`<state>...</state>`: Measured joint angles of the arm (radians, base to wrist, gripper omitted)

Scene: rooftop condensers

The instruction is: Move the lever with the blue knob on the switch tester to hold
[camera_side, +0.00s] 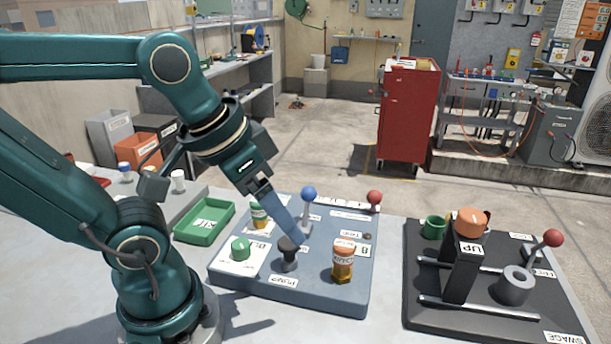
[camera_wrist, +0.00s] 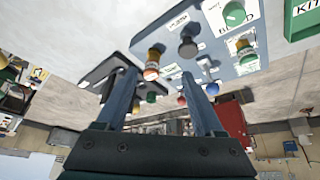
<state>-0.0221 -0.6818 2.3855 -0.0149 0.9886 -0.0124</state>
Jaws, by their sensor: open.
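The switch tester (camera_side: 325,290) is a grey-blue panel on the bench. Its lever with the blue knob (camera_side: 309,194) stands near the panel's back edge; in the wrist view the blue knob (camera_wrist: 212,89) shows just right of the right finger. My gripper (camera_side: 301,240) is open and empty, pointing down over the panel. In the side view its fingers overlap in front of the lever's lower part, beside a black knob (camera_side: 288,248). In the wrist view the gripper (camera_wrist: 158,73) has its fingers well apart. The labels by the lever are too small to read.
A red-knobbed lever (camera_side: 374,197) stands right of the blue one. An orange-topped bottle-like part (camera_side: 343,262), a green knob (camera_side: 240,249) and a yellow-green part (camera_side: 259,217) are on the panel. A green tray (camera_side: 205,236) lies left; a black swage fixture (camera_side: 425,300) stands right.

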